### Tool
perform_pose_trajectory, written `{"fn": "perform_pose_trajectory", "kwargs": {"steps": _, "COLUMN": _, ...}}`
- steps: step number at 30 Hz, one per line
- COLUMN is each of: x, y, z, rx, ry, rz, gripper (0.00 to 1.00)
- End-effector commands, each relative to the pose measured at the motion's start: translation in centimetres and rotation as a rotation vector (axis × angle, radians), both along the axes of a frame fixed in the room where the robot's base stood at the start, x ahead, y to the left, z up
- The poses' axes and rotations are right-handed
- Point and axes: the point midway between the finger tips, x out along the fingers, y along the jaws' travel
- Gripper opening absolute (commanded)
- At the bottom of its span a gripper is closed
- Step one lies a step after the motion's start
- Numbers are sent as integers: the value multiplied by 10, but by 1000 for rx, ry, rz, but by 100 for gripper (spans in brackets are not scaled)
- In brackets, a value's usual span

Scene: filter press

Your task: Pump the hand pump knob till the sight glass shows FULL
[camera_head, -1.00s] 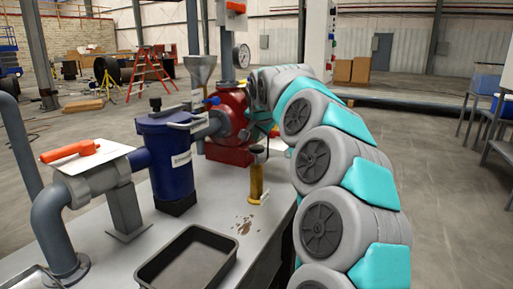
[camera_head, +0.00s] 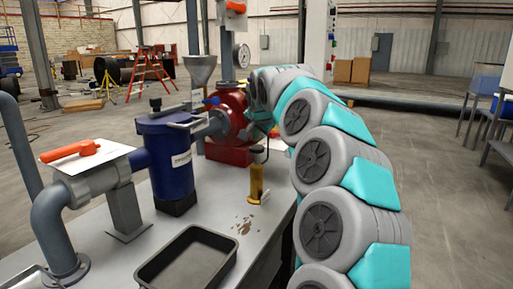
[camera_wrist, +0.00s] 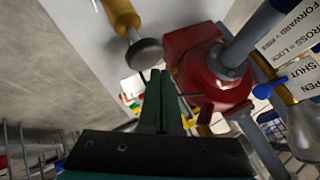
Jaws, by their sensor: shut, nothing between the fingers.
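The hand pump (camera_head: 257,183) is a small yellow cylinder standing upright on the bench, with a dark round knob (camera_head: 258,150) on top. In the wrist view the pump's yellow body (camera_wrist: 121,14) and its dark knob (camera_wrist: 143,54) show at the upper left of my fingers. My gripper (camera_wrist: 160,78) has its dark green fingers together and empty. Its tips appear close beside the knob; I cannot tell whether they touch it. In the head view my gripper is mostly hidden by my arm, near the red pump. I cannot make out a sight glass reading.
A red pump housing (camera_head: 231,118) stands behind the hand pump, with a gauge (camera_head: 242,55) above. A blue filter vessel (camera_head: 168,165) stands to the left, and a grey tray (camera_head: 232,259) lies in front. Lettered labels (camera_wrist: 292,27) show in the wrist view. Brown stains mark the bench.

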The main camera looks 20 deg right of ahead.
Motion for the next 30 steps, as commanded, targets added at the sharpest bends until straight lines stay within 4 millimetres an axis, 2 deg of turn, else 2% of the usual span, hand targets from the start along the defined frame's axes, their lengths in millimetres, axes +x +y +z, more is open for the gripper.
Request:
{"fn": "perform_pose_trajectory", "kwargs": {"steps": 13, "x": 0, "y": -1, "z": -9, "rx": -2, "ry": 0, "rz": -2, "gripper": 0}}
{"fn": "perform_pose_trajectory", "kwargs": {"steps": 30, "x": 0, "y": 0, "z": -10, "rx": 0, "ry": 0, "rz": 0, "gripper": 0}}
